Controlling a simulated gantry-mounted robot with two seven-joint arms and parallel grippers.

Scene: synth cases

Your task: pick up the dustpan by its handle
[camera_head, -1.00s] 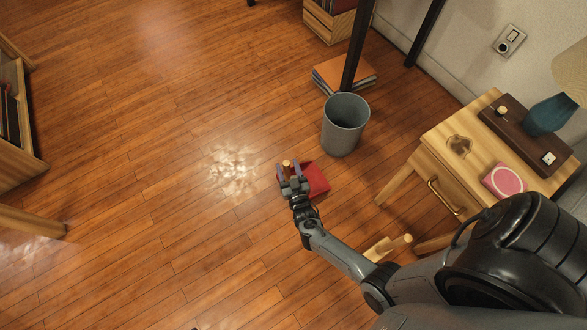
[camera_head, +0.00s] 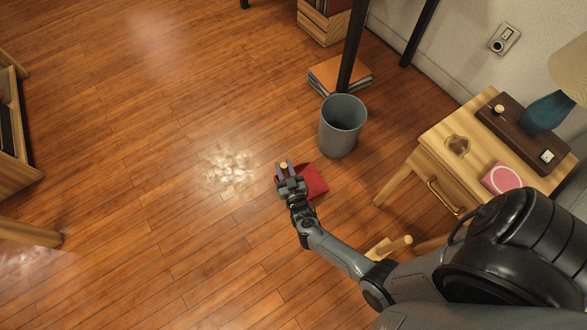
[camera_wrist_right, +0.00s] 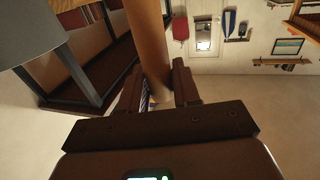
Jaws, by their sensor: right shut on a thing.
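The red dustpan (camera_head: 315,183) is on the wooden floor in the middle of the head view, partly covered by my right gripper. The end of its light wooden handle (camera_head: 284,165) shows between the fingers of my right gripper (camera_head: 285,170). In the right wrist view the round wooden handle (camera_wrist_right: 149,45) runs between the two dark fingers, and the right gripper (camera_wrist_right: 165,90) is shut on it. I cannot tell whether the pan touches the floor. My left gripper is in neither view.
A grey bin (camera_head: 342,126) stands just beyond the dustpan, with stacked books (camera_head: 326,73) behind it. A wooden nightstand (camera_head: 437,139) with a blue lamp (camera_head: 548,113) stands to the right. The floor (camera_head: 150,170) to the left is clear.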

